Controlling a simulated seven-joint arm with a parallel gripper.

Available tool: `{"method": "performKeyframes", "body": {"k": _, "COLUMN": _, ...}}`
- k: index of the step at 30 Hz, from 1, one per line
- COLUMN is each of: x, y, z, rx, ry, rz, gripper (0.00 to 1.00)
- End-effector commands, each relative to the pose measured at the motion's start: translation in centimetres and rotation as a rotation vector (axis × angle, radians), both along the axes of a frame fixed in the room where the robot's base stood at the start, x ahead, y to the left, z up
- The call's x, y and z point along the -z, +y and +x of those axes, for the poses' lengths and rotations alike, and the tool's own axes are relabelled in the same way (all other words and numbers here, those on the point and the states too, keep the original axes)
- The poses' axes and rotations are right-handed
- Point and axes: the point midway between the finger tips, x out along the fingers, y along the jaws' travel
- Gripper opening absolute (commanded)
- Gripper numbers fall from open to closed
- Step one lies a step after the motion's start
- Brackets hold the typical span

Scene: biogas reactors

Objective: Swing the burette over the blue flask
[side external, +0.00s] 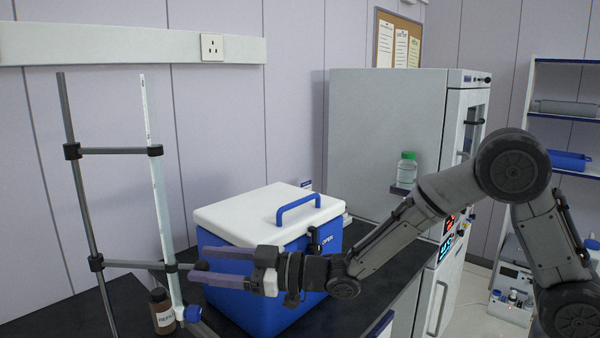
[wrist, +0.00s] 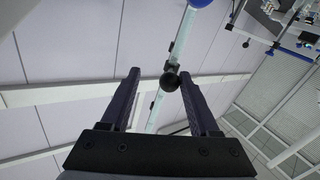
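The burette (side external: 158,190) is a thin, pale, slightly tilted tube held by two black clamps (side external: 170,267) on a grey stand rod (side external: 80,210) at the left. In the wrist view the burette (wrist: 183,35) and a round black clamp knob (wrist: 170,82) show between my open fingertips (wrist: 160,75). I cannot tell whether they touch. No blue flask is visible.
A blue cooler with a white lid (side external: 268,215) stands close behind my gripper on the black bench (side external: 60,312). A grey cabinet (side external: 385,120) stands farther right, with a green-capped bottle (side external: 407,172) in front. The wall is behind the stand.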

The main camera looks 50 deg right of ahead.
Motion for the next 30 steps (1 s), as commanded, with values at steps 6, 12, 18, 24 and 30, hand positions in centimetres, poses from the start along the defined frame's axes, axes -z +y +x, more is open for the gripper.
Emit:
{"method": "performKeyframes", "body": {"k": 6, "x": 0.0, "y": -1.4, "z": 1.4, "rx": -0.077, "ry": 0.001, "rz": 0.000, "gripper": 0.61}}
{"method": "performKeyframes", "body": {"k": 12, "x": 0.0, "y": -2.5, "z": 2.8, "rx": -0.164, "ry": -0.002, "rz": -0.001, "gripper": 0.61}}
{"method": "performKeyframes", "body": {"k": 18, "x": 0.0, "y": -3.5, "z": 4.3, "rx": -0.254, "ry": 0.000, "rz": -0.001, "gripper": 0.61}}
{"method": "performKeyframes", "body": {"k": 24, "x": 0.0, "y": -5.0, "z": 4.1, "rx": -0.299, "ry": 0.001, "rz": -0.001, "gripper": 0.61}}
{"method": "performKeyframes", "body": {"k": 30, "x": 0.0, "y": -7.3, "z": 2.1, "rx": -0.298, "ry": -0.001, "rz": -0.001, "gripper": 0.61}}
